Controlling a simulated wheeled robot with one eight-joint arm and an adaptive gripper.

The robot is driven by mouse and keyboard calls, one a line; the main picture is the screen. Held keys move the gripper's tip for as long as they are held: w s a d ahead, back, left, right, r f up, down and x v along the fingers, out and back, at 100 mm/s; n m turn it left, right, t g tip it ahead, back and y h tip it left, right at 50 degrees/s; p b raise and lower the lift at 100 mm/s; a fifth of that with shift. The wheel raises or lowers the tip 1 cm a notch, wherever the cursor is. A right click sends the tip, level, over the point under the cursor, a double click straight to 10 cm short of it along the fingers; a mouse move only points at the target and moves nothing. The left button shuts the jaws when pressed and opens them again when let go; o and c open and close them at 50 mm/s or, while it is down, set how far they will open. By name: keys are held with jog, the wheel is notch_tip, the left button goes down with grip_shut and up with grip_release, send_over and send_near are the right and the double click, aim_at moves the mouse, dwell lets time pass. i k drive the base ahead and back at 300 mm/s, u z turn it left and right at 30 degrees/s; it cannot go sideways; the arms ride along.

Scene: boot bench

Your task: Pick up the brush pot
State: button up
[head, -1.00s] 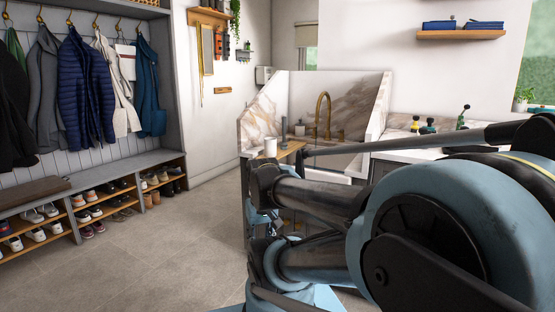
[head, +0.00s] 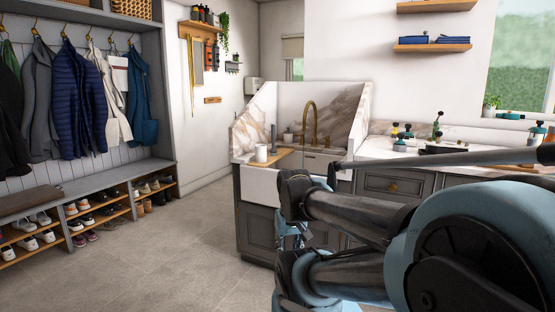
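A small white cylindrical pot (head: 261,153) stands upright on a wooden board (head: 285,160) at the left side of the sink. A dark upright cylinder stands just behind it. Another small pale pot (head: 288,136) stands farther back, near the brass tap. I cannot tell for sure which of these is the brush pot, and no brushes are clear at this size. My arm fills the lower right of the head view, its links in front of the sink cabinet. I cannot make out my gripper's fingers, and nothing visible is held.
The sink (head: 268,183) has a marble splashback. The counter (head: 380,148) to the right holds several green-topped bottles (head: 400,141), partly behind my arm. A grey boot bench (head: 95,188) with shoes lines the left wall. The floor (head: 175,240) between is clear.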

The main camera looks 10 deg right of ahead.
aim_at(261, 149)
jog(key=z, duration=0.05)
jog(key=i, duration=1)
